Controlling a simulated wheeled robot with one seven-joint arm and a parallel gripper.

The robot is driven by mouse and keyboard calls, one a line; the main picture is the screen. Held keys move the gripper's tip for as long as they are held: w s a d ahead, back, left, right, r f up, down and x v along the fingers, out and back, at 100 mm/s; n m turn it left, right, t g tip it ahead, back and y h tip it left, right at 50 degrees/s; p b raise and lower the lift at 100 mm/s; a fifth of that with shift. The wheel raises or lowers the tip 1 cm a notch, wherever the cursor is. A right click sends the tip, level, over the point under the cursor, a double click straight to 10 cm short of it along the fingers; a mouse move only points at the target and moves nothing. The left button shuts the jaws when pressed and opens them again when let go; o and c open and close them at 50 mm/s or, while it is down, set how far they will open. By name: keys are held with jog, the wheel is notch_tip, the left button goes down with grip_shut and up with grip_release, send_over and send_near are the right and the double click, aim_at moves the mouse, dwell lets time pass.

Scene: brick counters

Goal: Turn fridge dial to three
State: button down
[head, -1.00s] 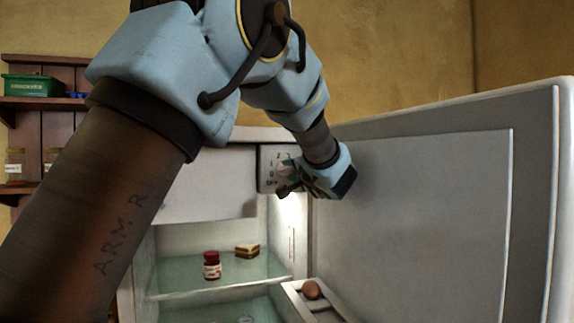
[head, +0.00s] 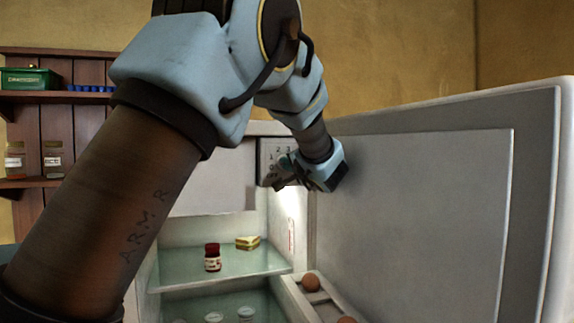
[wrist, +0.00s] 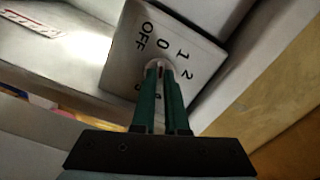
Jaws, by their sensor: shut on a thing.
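The fridge dial panel (head: 267,150) is a pale square plate inside the open fridge, at the upper right of the compartment. The pale dial knob (wrist: 158,65) shows only as a small piece between the fingertips. My gripper (wrist: 160,72) has its green fingers shut on it. In the head view my gripper (head: 286,170) covers the knob and the panel's lower part. Which number the knob points to cannot be told.
The open fridge door (head: 415,220) stands close on the right of my gripper. A red-lidded jar (head: 212,257) and a sandwich (head: 248,243) sit on the glass shelf below. An egg (head: 311,282) lies in the door rack.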

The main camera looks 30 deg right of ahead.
jog(key=shift+f+m+b, duration=0.1)
jog(key=shift+m+b, duration=0.2)
jog(key=shift+b, duration=0.1)
jog(key=shift+d+r+m+p, duration=0.1)
jog(key=shift+m+p, duration=0.1)
jog(key=shift+m, duration=4.15)
jog(key=shift+d+r+m+p, duration=0.1)
jog(key=shift+m+p, duration=0.1)
jog(key=shift+m, duration=4.2)
jog(key=shift+d+r+m+p, duration=0.1)
jog(key=shift+m+p, duration=0.1)
jog(key=shift+m, duration=4.15)
jog(key=c, duration=0.9)
grip_release()
jog(key=shift+c, duration=0.2)
